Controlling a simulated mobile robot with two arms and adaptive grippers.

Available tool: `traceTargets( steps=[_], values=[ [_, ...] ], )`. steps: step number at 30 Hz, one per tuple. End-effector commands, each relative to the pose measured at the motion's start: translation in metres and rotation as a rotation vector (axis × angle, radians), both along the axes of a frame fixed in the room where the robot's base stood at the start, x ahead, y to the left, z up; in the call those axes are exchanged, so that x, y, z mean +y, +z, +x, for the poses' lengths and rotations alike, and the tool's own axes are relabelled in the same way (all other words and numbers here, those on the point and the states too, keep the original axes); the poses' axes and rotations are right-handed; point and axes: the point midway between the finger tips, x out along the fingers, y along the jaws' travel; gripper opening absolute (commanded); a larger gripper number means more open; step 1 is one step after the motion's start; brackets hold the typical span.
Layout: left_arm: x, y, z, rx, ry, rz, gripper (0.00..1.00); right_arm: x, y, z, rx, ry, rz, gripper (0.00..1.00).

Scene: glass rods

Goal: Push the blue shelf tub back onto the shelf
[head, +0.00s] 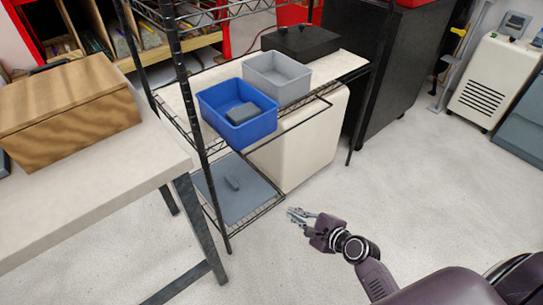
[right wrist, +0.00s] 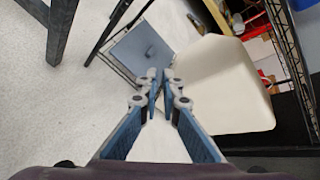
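The blue shelf tub (head: 262,126) sits on the wire shelf's upper level in the head view. Its front part sticks out past the shelf's front edge, over the floor side. A dark grey block (head: 242,113) lies inside it. My right gripper (head: 297,215) is low in front of the shelf, below and to the right of the tub, and apart from it. In the right wrist view its fingers (right wrist: 160,78) are close together with nothing between them. My left gripper is not in view.
A grey tub (head: 279,75) stands beside the blue one, with a black case (head: 300,41) behind. A shelf post (head: 196,130) rises left of the blue tub. A table with a wooden box (head: 65,105) is at left. The floor (head: 400,200) at right is clear.

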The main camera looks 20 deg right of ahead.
Motion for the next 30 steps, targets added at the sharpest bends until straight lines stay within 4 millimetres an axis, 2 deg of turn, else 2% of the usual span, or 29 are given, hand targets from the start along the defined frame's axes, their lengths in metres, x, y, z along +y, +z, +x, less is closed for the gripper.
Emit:
traceTargets(
  steps=[1,3,6,10,13,17,24,30],
  values=[
    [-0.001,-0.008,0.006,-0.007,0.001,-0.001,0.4,-0.004,0.03,0.015,-0.053,-0.062,0.151,0.0],
    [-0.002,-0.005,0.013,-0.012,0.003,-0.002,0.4,-0.007,0.079,0.029,-0.107,-0.124,0.37,0.0],
    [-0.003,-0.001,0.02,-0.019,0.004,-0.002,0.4,-0.009,0.137,0.035,-0.158,-0.16,0.625,0.0],
    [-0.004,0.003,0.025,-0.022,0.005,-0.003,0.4,-0.009,0.184,0.035,-0.186,-0.162,0.825,0.0],
    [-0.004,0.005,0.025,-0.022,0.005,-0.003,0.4,-0.008,0.199,0.036,-0.191,-0.16,0.886,0.0],
    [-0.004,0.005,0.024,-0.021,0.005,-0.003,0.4,-0.004,0.202,0.046,-0.192,-0.16,0.898,0.0],
    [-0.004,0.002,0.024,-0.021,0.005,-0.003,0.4,0.012,0.202,0.092,-0.193,-0.158,0.895,0.0],
    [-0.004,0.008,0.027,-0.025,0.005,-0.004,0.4,0.026,0.201,0.131,-0.192,-0.16,0.894,0.0]
  ],
)
